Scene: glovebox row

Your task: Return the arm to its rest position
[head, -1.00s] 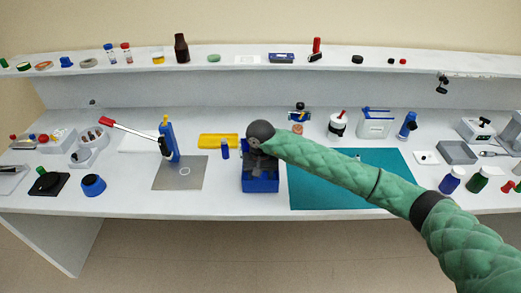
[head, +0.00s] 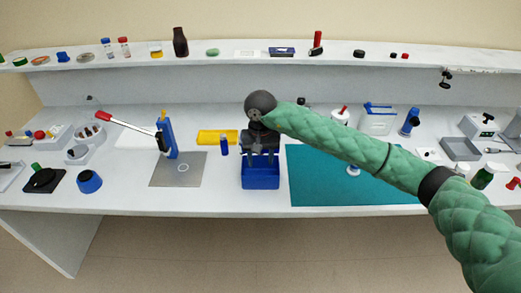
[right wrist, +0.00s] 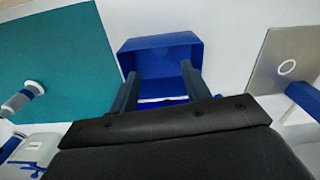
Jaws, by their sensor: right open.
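My right arm, in a green quilted sleeve, reaches in from the right in the head view. Its dark gripper (head: 260,153) hangs over the blue open-topped bin (head: 261,181), pointing down. In the right wrist view the two fingers of the gripper (right wrist: 160,72) stand apart with nothing between them. The blue bin (right wrist: 160,47) lies just beyond and below the fingertips, and its visible inside looks empty. Part of the bin is hidden by the fingers and the gripper body. My left gripper does not show in either view.
A teal mat (head: 320,188) lies right of the bin, with a small white-and-blue item on it. A blue stand on a grey plate (head: 178,172) and a yellow tray (head: 217,137) are left. A shelf (head: 215,60) with bottles runs along the back. The bench front is mostly clear.

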